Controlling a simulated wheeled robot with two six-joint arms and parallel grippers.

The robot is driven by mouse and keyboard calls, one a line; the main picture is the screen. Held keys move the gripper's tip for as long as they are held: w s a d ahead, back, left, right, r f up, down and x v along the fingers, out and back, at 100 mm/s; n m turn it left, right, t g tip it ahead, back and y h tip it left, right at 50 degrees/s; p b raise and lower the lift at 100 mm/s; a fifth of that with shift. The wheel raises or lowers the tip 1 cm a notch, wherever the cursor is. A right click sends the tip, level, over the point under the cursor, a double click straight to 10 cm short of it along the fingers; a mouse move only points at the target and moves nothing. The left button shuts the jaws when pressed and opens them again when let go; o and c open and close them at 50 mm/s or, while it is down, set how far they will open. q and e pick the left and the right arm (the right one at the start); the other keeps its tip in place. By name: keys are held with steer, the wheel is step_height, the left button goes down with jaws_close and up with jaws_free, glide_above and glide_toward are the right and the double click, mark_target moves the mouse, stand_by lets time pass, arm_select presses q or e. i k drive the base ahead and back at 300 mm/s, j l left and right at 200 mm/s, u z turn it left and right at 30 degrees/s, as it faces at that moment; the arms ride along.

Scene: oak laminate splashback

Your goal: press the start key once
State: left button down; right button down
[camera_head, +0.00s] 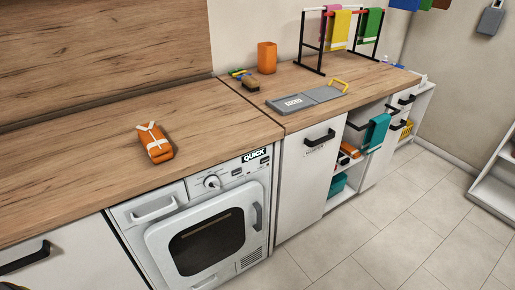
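The white front-loading machine (205,235) stands under the wooden counter at lower centre, its door closed. Its control panel has a round dial (212,182), small marks or keys (237,172) to the right of the dial, and a black display (254,155) reading "QUICK". The keys are too small to tell which one is the start key. Neither of my grippers can be made out; only a dark and orange piece shows at the bottom left corner, and I cannot tell what it is.
An orange item with white straps (156,143) lies on the counter (80,150) above the machine. An orange cup (267,57), a grey board (305,99) and a towel rack (323,42) stand farther right. The floor (350,250) in front is clear.

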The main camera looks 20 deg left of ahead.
mark_target(266, 159)
steer(key=i+l+u, duration=0.65)
steer(key=l, duration=0.4)
steer(key=i, duration=0.1)
